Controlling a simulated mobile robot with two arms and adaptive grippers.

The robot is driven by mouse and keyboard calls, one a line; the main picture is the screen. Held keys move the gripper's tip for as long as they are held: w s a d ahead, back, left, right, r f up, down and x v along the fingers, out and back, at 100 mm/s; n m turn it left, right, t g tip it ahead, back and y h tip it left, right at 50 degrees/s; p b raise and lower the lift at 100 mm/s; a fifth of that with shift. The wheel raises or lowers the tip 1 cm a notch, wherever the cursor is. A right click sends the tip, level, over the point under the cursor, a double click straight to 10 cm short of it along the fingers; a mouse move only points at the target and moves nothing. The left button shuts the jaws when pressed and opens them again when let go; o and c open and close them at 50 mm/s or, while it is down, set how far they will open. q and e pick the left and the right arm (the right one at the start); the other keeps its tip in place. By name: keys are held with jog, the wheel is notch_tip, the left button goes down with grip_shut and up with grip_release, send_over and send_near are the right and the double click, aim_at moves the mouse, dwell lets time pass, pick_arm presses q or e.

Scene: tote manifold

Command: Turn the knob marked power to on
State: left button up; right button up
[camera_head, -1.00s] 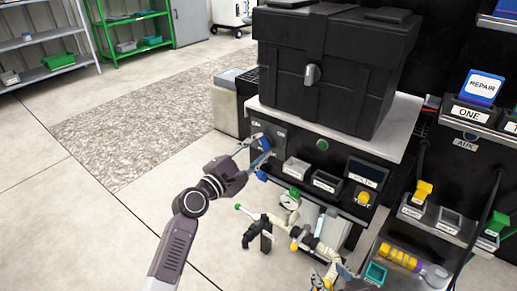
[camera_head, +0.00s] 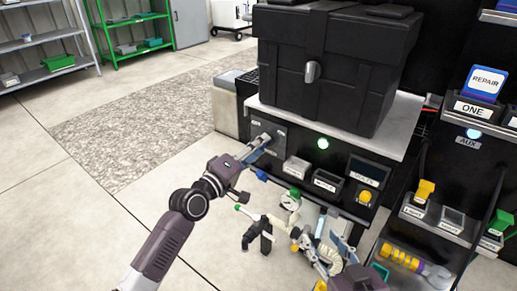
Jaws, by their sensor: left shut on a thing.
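My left gripper (camera_head: 264,142) reaches the grey switch panel (camera_head: 280,128) on the front of the black workstation. Its fingers are closed together at the panel, shut on the power knob, which they hide. The small panel lettering is too blurred to read, so I cannot tell the knob's setting. A round green light (camera_head: 322,143) to the right of the panel glows brightly. My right gripper (camera_head: 326,250) is low in the view, its fingers apart, in front of the hoses and fittings.
A big black case (camera_head: 335,65) stands on the white worktop (camera_head: 402,125). Below are label bins, a small display (camera_head: 368,171) and a yellow button (camera_head: 365,196). A blue knob (camera_head: 261,175) sits below my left gripper. A lit AUX lamp (camera_head: 473,133) is on the right rack. Floor at left is clear.

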pick_arm(q)
jog(key=shift+f+m, duration=0.15)
jog(key=shift+m, duration=2.25)
pick_arm(e)
jog(key=shift+w+r, duration=0.1)
jog(key=shift+r, duration=0.1)
pick_arm(q)
jog(key=o, duration=1.2)
jog(key=shift+c, duration=0.2)
jog(key=shift+s+a, duration=0.1)
jog(key=shift+s, duration=0.05)
pick_arm(e)
jog(key=shift+f, duration=0.1)
pick_arm(q)
jog(key=v, duration=1.1)
jog(key=shift+s+a, duration=0.2)
jog(key=shift+s, duration=0.1)
